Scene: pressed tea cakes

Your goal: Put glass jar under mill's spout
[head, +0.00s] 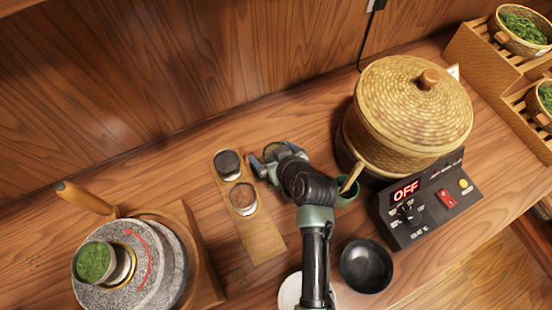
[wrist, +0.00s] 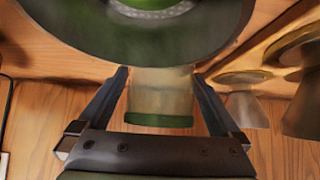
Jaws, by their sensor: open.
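The stone mill (head: 170,262) stands at lower left in the head view, with a wooden handle (head: 85,198) and a green-filled cup on top; I cannot make out its spout. My gripper (head: 259,160) is open, low over the counter beside a wooden tray. In the wrist view, a pale see-through vessel with a green band, seemingly the glass jar (wrist: 160,95), shows between the open fingers (wrist: 160,72). I cannot tell whether they touch it. In the head view I cannot make this vessel out. A large green round shape (wrist: 150,35) hides its upper end.
The wooden tray (head: 264,240) holds a dark-topped jar (head: 228,163) and a brown-filled jar (head: 243,198); its near end is bare. At right stand a woven lidded pot (head: 410,110), a control box (head: 425,210) reading OFF, a green cup (head: 346,192) and a black bowl (head: 366,266).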

